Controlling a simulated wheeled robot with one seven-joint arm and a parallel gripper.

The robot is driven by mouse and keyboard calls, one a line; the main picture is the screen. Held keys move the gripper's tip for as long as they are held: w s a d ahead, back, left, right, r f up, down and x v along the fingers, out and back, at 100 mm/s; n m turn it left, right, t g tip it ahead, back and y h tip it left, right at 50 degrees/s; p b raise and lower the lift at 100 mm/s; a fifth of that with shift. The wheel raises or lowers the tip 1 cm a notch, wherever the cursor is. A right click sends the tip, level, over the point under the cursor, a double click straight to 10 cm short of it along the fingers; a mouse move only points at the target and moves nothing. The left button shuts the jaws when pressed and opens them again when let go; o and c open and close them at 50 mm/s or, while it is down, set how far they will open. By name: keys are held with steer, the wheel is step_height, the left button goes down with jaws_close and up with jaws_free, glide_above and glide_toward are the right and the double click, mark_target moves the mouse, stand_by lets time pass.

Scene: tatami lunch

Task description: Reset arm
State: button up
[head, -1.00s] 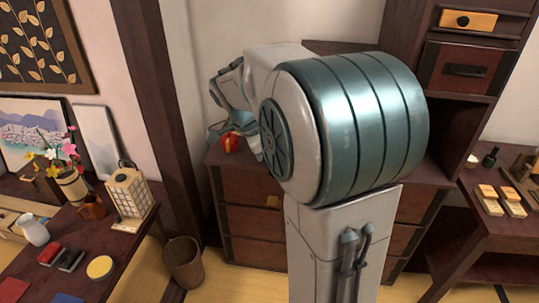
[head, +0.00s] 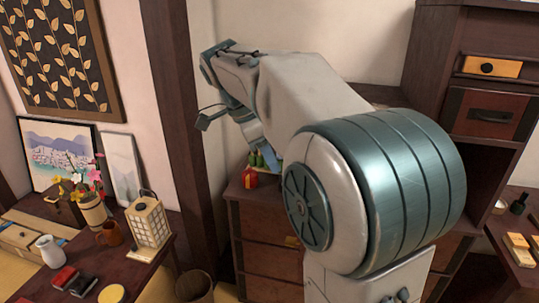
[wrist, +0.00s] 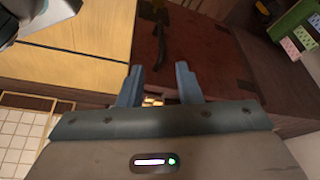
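My gripper (wrist: 158,75) shows in the wrist view with its two blue-grey fingers apart and nothing held between them. Beyond the fingers are pale wooden panels and a dark red-brown surface. In the head view my arm rises in front of the drawer chest (head: 268,228) and bends toward the left; the gripper's fingers cannot be made out clearly there.
A red and yellow item (head: 250,179) sits on the chest's left corner, close to my arm. At the left, a low table holds a lantern (head: 149,222), a white jug (head: 49,249) and a flower vase (head: 93,210). A waste basket (head: 194,287) stands between.

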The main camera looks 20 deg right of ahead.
stand_by(0.4)
steer(key=s+a+f+n+t+y, duration=0.1)
steer(key=s+a+f+n+y, duration=0.1)
steer(key=s+f+n, duration=0.6)
steer(key=s+a+f+n+t+y, duration=0.2)
steer(key=s+a+f+n, duration=0.2)
steer(key=s+f+n, duration=0.3)
steer(key=n, duration=0.4)
steer(key=shift+s+a+f+n+t+p, duration=0.15)
steer(key=shift+s+f+n+t+p, duration=0.15)
steer(key=shift+s+f+n+p, duration=0.1)
steer(key=shift+a, duration=0.15)
